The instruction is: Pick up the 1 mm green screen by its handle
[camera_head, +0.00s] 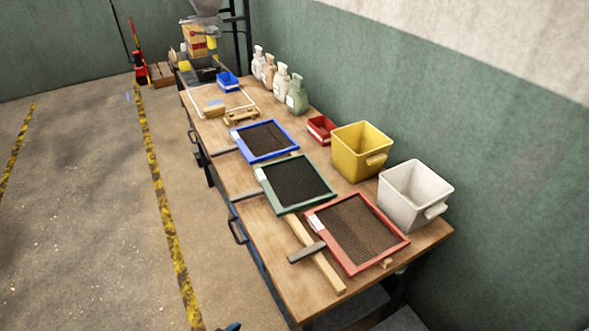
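The green-framed screen (321,199) with dark mesh lies on the wooden table, between the blue-framed screen (283,156) and the red-framed screen (377,259). Its grey handle (247,195) points left, toward the table's near long edge. A white label sits at its left corner by the handle; its text is too small to read. Neither gripper can be made out in this view. A small dark piece shows at the bottom edge, and I cannot tell what it is.
A wooden strip (318,258) runs along the table (289,286) under the screens. A yellow bin (348,157), a white bin (401,203) and a red tray (318,135) stand along the wall side. Several bottles (297,98) stand farther back. The floor left of the table is clear.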

